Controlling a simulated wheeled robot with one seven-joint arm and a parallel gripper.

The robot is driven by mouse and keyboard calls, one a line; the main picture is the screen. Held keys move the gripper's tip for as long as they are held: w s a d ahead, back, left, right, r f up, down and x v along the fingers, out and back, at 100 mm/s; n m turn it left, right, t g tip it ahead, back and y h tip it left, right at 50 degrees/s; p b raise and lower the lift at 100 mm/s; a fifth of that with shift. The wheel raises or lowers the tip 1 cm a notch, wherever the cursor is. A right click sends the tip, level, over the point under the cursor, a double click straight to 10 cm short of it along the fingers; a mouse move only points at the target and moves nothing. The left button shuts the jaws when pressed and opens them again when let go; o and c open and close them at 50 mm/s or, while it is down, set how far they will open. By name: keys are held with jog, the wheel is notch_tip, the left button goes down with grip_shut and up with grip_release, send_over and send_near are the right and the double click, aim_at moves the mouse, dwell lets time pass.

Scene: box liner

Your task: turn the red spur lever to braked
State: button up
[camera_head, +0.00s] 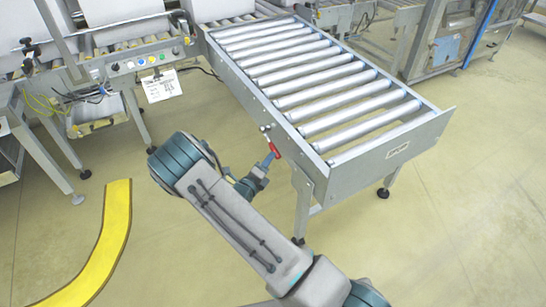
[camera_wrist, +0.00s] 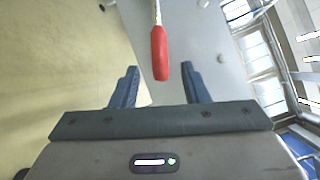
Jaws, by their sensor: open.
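The red spur lever (camera_head: 274,150) is on the near side plate of the roller conveyor (camera_head: 282,130). In the wrist view the red grip (camera_wrist: 160,52) hangs from a thin metal rod and points down toward my gripper.
A control panel with coloured buttons (camera_head: 152,60) and a hanging paper tag (camera_head: 160,87) stands at upper left. A yellow floor strip (camera_head: 112,228) curves at lower left. A conveyor leg (camera_head: 302,207) stands right of my gripper. Floor left of the conveyor is mostly clear.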

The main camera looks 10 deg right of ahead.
jog(key=shift+b+x, duration=0.3)
jog(key=shift+x, duration=1.95)
jog(key=shift+c, duration=0.2)
